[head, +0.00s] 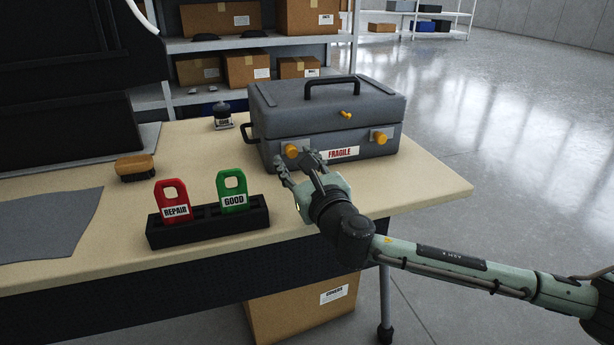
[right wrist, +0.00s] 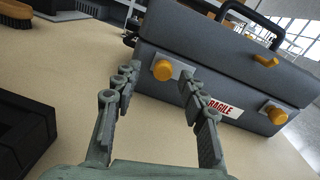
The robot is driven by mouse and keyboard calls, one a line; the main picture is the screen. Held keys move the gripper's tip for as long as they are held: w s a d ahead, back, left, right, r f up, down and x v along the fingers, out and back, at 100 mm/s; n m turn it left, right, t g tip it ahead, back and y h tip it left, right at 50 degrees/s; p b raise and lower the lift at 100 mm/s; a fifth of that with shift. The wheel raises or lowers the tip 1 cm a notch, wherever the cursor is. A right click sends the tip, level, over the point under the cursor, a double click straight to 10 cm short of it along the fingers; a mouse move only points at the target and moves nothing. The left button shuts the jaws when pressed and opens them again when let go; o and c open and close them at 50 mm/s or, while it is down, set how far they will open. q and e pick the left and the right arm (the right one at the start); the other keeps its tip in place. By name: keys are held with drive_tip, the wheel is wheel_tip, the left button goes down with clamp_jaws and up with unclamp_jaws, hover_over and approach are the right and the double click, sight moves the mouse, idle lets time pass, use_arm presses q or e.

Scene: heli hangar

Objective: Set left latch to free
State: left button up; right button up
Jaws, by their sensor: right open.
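A grey hard case (head: 325,108) with a black top handle stands shut on the table, a FRAGILE label on its front. Its left latch is an orange knob (head: 291,151) on the case front; it also shows in the right wrist view (right wrist: 163,70). Its right latch is an orange knob (head: 380,138), also in the right wrist view (right wrist: 277,116). My right gripper (head: 297,170) is open in front of the left latch; in the right wrist view the knob shows beyond and between the spread fingers, apparently apart from them. My left gripper is not in view.
A black holder (head: 208,234) carries a red REPAIR tag (head: 174,201) and a green GOOD tag (head: 232,190) at the front. A brush (head: 135,167), a grey cloth (head: 45,225) and a small dark jar (head: 222,116) lie left of the case. The right table end is clear.

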drive_tip(key=v, duration=0.9)
drive_tip(key=shift+s, duration=0.15)
